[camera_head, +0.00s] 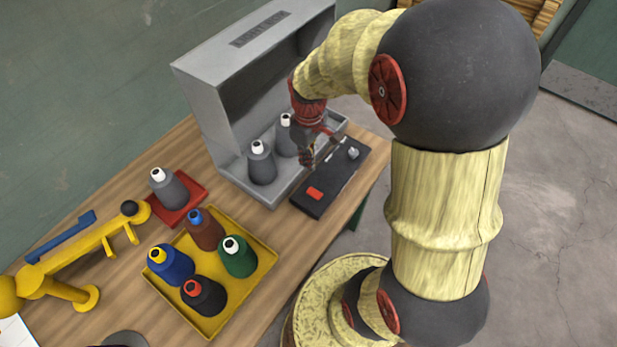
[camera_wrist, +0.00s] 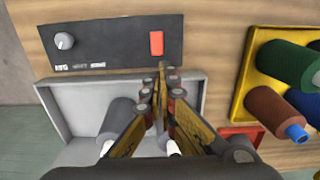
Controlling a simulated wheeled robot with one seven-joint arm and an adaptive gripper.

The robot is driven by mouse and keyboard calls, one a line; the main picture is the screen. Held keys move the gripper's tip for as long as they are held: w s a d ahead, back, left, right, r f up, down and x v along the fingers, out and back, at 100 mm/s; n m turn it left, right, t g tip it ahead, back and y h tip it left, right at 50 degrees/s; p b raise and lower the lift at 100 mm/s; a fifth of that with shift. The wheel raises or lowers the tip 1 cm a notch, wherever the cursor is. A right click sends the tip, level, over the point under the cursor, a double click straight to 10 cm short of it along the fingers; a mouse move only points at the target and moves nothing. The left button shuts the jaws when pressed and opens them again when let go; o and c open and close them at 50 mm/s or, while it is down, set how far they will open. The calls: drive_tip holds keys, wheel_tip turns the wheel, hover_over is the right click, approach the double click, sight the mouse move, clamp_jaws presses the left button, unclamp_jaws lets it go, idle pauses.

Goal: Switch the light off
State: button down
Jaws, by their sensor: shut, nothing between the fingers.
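The black control panel (camera_head: 325,190) lies on the table in front of the grey light box (camera_head: 207,90). It carries a red rocker switch (camera_head: 315,193) at one end and a grey knob (camera_head: 353,153) at the other. In the wrist view, the red switch (camera_wrist: 156,43) sits just beyond my fingertips, and the knob (camera_wrist: 64,40) is to the left, near small labels. My gripper (camera_head: 307,163) points down over the panel's box-side edge. My closed, empty fingertips (camera_wrist: 163,70) show beside the panel edge; I cannot tell their height. Whether the lamp is lit is unclear.
Grey cones (camera_head: 262,165) stand inside the light box. Another grey cone (camera_head: 168,190) stands on a red mat. A yellow tray (camera_head: 262,262) holds several coloured cones. A yellow stand (camera_head: 75,250) is at the left. Bare wood (camera_head: 300,245) lies in front of the panel.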

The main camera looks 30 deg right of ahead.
sight(308, 191)
wheel_tip(308, 191, down, 14)
drive_tip(key=b, duration=0.4)
drive_tip(key=shift+r, duration=0.15)
drive_tip(key=shift+p, duration=0.35)
